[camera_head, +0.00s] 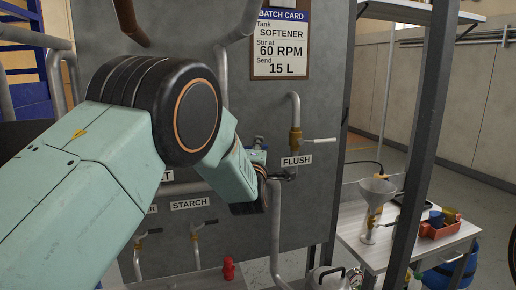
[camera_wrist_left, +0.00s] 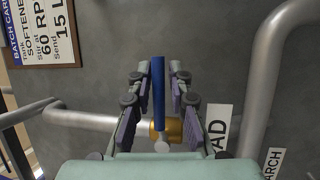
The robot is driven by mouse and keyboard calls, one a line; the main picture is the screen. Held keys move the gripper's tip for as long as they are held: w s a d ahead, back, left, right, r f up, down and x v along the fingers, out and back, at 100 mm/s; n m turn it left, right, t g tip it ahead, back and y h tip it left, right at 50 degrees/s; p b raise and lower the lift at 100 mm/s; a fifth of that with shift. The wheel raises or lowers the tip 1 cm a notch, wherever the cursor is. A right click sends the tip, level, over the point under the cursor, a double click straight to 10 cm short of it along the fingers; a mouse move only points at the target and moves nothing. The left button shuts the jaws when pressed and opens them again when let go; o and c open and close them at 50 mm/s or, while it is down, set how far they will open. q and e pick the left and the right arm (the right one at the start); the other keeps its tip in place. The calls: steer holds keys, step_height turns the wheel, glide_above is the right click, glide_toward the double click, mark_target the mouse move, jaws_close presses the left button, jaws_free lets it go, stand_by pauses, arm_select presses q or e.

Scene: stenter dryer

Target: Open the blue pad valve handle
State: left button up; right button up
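The blue pad valve handle (camera_wrist_left: 158,92) stands upright in the left wrist view, above a brass valve body (camera_wrist_left: 174,130) on a grey pipe. A label ending in "AD" (camera_wrist_left: 221,126) is beside it, its start hidden. My left gripper (camera_wrist_left: 157,88) is open, with one finger on each side of the handle and a narrow gap showing on both sides. In the head view, my left arm covers most of the valve and its label; only a small blue piece (camera_head: 257,155) shows by my left gripper (camera_head: 262,187). My right gripper is not in view.
The FLUSH valve (camera_head: 296,140), with a pale handle, is just right of my left gripper. STARCH (camera_head: 190,204) pipework is below my arm.

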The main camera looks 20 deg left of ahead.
arm_select(q)
steer(key=shift+s+a, duration=0.15)
jaws_close()
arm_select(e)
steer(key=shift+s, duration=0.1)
